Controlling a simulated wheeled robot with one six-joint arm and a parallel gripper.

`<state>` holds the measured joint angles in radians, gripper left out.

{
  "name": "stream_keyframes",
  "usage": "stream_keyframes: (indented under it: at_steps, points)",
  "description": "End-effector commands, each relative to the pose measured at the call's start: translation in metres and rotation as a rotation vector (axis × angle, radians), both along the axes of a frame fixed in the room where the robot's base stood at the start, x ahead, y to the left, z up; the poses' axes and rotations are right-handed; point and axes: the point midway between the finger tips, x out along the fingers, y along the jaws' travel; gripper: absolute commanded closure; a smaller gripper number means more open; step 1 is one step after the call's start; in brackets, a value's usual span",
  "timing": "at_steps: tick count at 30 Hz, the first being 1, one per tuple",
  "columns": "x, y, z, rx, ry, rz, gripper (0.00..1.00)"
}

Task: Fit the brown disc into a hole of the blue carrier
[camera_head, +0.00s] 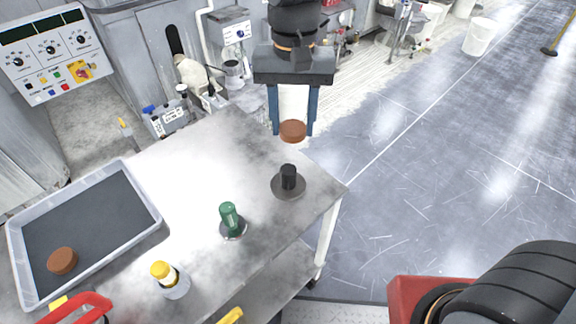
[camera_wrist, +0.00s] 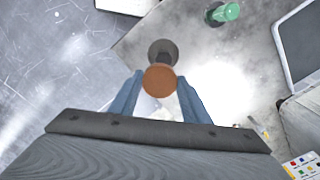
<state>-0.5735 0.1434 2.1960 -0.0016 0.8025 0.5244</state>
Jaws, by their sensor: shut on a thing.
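My gripper (camera_head: 292,130) hangs fingers-down in the head view, near the table's far right corner. Its two blue fingers are shut on a brown disc (camera_head: 292,131), which sits between the fingertips in the air. The wrist view also shows this disc (camera_wrist: 160,80) between the fingertips. A second brown disc (camera_head: 62,261) lies in the grey-lined tray (camera_head: 152,192) at the left of the table. I see no blue carrier in either view.
A control panel (camera_head: 52,50) stands at the upper left. Open floor lies to the right.

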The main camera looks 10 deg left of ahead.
Motion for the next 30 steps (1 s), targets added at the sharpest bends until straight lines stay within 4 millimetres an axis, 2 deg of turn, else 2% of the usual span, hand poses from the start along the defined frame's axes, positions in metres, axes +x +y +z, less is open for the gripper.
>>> stream_keyframes:
  at_steps: [4,12,17,24,30]
  points:
    - [-0.006,0.009,-0.007,-0.002,0.003,0.030,0.82]
    - [-0.007,0.008,-0.050,-0.002,0.003,0.030,0.82]
    - [-0.006,0.008,-0.062,-0.001,0.002,0.029,0.82]
    - [-0.007,0.008,-0.093,-0.002,0.003,0.029,0.82]
    - [-0.006,0.008,-0.099,0.000,0.000,0.029,0.82]
